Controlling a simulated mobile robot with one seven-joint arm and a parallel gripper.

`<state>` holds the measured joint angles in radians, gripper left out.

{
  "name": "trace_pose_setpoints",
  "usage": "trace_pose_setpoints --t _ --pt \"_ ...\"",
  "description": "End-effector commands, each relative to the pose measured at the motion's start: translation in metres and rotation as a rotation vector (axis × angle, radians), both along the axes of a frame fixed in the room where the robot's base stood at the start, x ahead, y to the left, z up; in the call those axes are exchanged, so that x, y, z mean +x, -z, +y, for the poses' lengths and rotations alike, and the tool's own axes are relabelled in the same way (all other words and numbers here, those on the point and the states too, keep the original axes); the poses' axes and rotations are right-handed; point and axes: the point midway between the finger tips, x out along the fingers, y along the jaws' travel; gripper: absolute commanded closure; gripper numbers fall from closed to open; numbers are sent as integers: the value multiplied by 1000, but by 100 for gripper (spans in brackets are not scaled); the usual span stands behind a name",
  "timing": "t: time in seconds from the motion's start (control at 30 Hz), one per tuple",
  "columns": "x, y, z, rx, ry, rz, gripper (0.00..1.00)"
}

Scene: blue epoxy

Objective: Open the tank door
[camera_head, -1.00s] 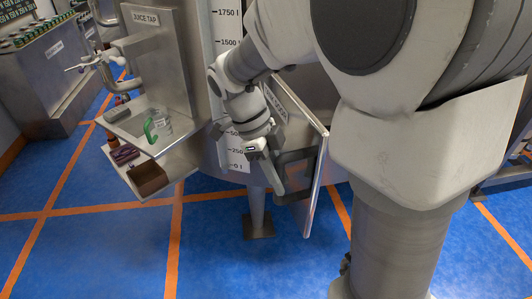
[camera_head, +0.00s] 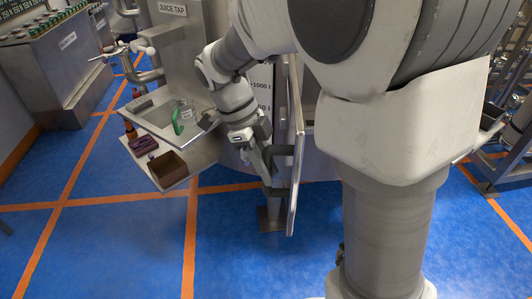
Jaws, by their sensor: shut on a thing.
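The tank door (camera_head: 296,150) stands swung out from the tank and shows nearly edge-on, as a thin upright panel. Its dark handle (camera_head: 283,151) is on the panel's left face. My gripper (camera_head: 266,170) is at the left of the door, pointing down, and is shut on the handle. The fingertips are small and partly hidden against the handle. The tank (camera_head: 322,166) is behind the door, its front mostly covered by the door and my arm. Part of its volume scale (camera_head: 264,100) shows to the left of the door.
A juice tap stand (camera_head: 178,50) with a steel shelf (camera_head: 160,125) is left of my gripper. A lower shelf holds a brown box (camera_head: 167,168). The blue floor in front is clear.

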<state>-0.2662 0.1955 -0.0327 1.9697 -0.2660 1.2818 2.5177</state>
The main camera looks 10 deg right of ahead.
Motion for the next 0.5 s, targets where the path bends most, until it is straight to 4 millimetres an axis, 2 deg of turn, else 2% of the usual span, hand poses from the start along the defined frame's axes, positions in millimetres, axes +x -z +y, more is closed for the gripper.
trace_pose_setpoints --t 0.5 --pt "4 1 7 1 -2 3 100"
